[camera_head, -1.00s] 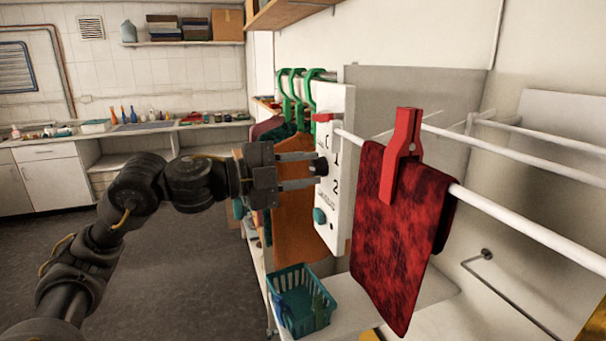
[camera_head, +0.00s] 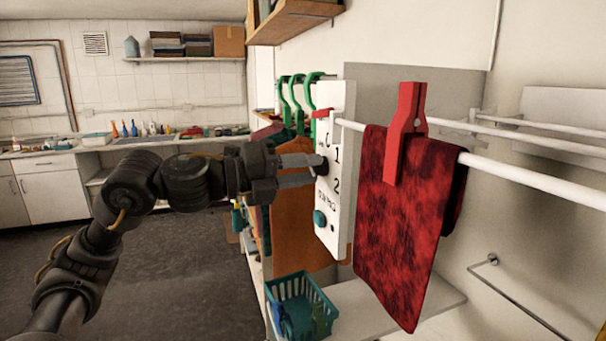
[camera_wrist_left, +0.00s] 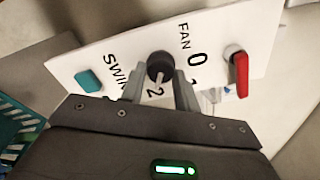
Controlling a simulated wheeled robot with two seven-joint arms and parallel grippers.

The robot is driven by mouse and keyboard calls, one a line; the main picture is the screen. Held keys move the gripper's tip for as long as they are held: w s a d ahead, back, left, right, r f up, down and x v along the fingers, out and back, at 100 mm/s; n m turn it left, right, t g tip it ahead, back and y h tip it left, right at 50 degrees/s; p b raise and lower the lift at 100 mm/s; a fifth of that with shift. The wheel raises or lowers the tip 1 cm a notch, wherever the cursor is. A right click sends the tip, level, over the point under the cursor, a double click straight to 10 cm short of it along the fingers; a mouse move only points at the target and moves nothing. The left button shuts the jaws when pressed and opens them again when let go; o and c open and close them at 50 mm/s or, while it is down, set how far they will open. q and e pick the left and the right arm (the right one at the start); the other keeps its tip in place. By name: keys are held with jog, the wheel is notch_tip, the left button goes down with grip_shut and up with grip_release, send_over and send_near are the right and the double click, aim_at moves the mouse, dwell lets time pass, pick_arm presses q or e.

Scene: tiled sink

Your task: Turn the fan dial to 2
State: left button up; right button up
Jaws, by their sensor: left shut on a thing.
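The white fan panel (camera_head: 331,245) hangs on the right of the clothes rail, with the numbers 0, 1 and 2 printed on it. Its black dial (camera_wrist_left: 160,66) shows in the left wrist view. A pale mark on the dial's near side appears to point toward the 2. My left gripper (camera_head: 316,168) has its two fingers shut on the dial, one on each side; in the wrist view the fingers (camera_wrist_left: 160,85) straddle it. In the head view the fingers partly hide the dial (camera_head: 323,165). My right gripper is not in view.
The panel also has a teal button (camera_head: 320,217) and a red piece (camera_wrist_left: 241,74). A red cloth (camera_head: 400,240) with a red clip (camera_head: 404,135) hangs on a white rod right of the panel. A teal basket (camera_head: 300,303) stands below. Floor at left is clear.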

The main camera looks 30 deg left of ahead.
pick_arm(q)
jog(key=shift+m, duration=0.3)
jog(key=o, duration=1)
jog(key=shift+c, duration=0.2)
jog(key=shift+s+a+f+b, duration=0.1)
jog(key=shift+s+a+b, duration=0.1)
jog(key=shift+b, duration=0.1)
jog(key=b+v, duration=0.5)
jog(key=v, duration=0.5)
jog(key=shift+s, duration=0.1)
jog(key=shift+a, duration=0.15)
